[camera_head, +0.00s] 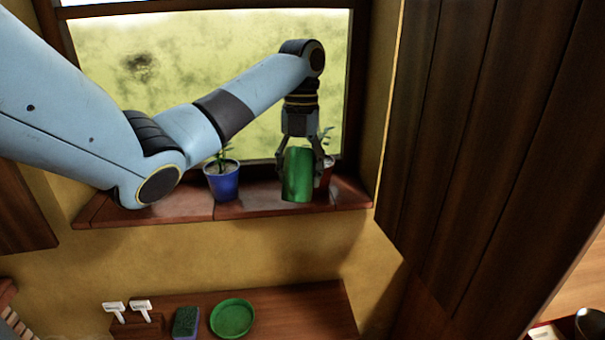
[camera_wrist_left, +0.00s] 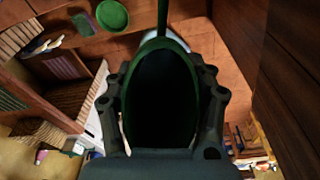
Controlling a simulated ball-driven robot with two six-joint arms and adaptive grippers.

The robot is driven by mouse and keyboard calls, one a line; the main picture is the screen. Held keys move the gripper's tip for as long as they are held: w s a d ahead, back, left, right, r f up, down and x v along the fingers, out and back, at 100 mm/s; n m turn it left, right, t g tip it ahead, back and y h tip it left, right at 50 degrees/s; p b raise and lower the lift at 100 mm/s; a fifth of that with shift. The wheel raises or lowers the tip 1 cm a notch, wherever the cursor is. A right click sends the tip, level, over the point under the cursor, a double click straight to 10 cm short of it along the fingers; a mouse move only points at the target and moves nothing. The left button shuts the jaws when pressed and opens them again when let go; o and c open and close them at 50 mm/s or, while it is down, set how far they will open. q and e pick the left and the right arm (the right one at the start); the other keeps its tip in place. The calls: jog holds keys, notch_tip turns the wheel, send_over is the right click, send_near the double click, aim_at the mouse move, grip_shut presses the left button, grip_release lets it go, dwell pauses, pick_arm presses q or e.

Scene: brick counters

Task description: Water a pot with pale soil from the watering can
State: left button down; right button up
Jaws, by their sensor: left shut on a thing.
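My left gripper (camera_head: 300,150) is shut on the green watering can (camera_head: 297,178) and holds it at the window sill. In the left wrist view the can's dark opening (camera_wrist_left: 162,100) fills the middle between my fingers (camera_wrist_left: 162,105), and its thin spout points to the top. A red pot (camera_head: 327,170) with a plant stands on the sill, mostly hidden behind the can and gripper. A blue pot (camera_head: 222,183) with a small plant stands to the left on the sill. I cannot tell the soil colour in either pot. No water shows. My right gripper is out of view.
The red-brown sill (camera_head: 255,206) is bare between the pots. A dark wooden panel (camera_head: 480,130) rises on the right. Below, a wooden counter (camera_head: 300,310) holds a green saucer (camera_head: 232,318), a sponge (camera_head: 186,322) and white labels (camera_head: 140,306).

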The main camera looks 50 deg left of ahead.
pick_arm(q)
jog(key=shift+f+t+y, duration=0.4)
jog(key=shift+f, duration=0.5)
jog(key=shift+d+f+t+y+b, duration=0.1)
jog(key=shift+f+t+y+b, duration=0.25)
jog(key=shift+f+b, duration=0.25)
jog(key=shift+w+f+t+y+b, duration=0.1)
jog(key=shift+f+t+y+b, duration=0.4)
jog(key=shift+f+t, duration=0.5)
jog(key=shift+f, duration=0.15)
jog(key=shift+f+g, duration=0.1)
jog(key=shift+g, duration=0.15)
